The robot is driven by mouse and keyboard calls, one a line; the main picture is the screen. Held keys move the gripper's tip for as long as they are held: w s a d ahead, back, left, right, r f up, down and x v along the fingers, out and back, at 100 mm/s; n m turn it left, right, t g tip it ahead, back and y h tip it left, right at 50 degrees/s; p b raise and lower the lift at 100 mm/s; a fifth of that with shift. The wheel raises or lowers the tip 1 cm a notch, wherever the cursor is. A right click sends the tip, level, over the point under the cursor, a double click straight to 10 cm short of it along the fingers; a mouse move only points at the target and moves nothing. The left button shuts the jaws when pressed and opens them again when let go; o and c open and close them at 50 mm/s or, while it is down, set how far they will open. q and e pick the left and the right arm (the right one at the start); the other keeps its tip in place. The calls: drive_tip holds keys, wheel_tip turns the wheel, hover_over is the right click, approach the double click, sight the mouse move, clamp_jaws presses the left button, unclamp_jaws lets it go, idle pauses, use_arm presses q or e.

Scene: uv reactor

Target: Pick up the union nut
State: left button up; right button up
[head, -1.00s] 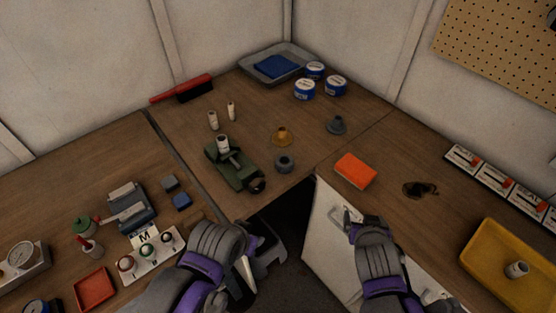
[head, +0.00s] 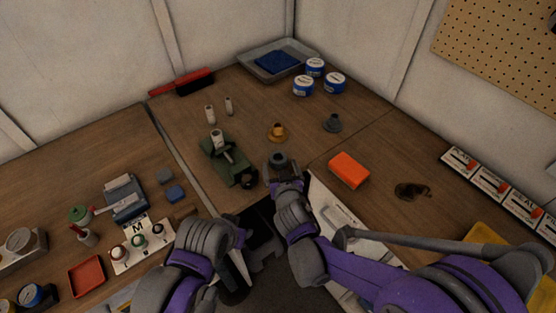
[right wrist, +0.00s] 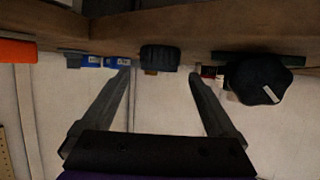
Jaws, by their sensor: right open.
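The union nut (head: 278,160) looks like a dark grey ring and sits on the wooden table near its front corner edge. In the right wrist view, which is upside down, the ribbed nut (right wrist: 160,58) shows between and beyond the fingertips. My right gripper (head: 284,175) is open and empty, just on the near side of the nut; its lower part overlaps the nut in the head view. The open fingers also show in the right wrist view (right wrist: 160,80). My left gripper (head: 240,262) is low at the front, and its jaws are unclear.
A green device (head: 222,152) with a black knob (head: 249,181) stands left of the nut. A brass fitting (head: 277,134) and a grey fitting (head: 332,123) stand behind. An orange block (head: 349,170) lies to the right. Blue-labelled tins (head: 303,87) are at the back.

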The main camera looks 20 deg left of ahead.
sight(277, 155)
drive_tip(key=x, duration=0.5)
drive_tip(key=shift+f, duration=0.15)
drive_tip(key=shift+d, duration=0.1)
drive_tip(key=shift+s, duration=0.1)
drive_tip(key=c, duration=1.4)
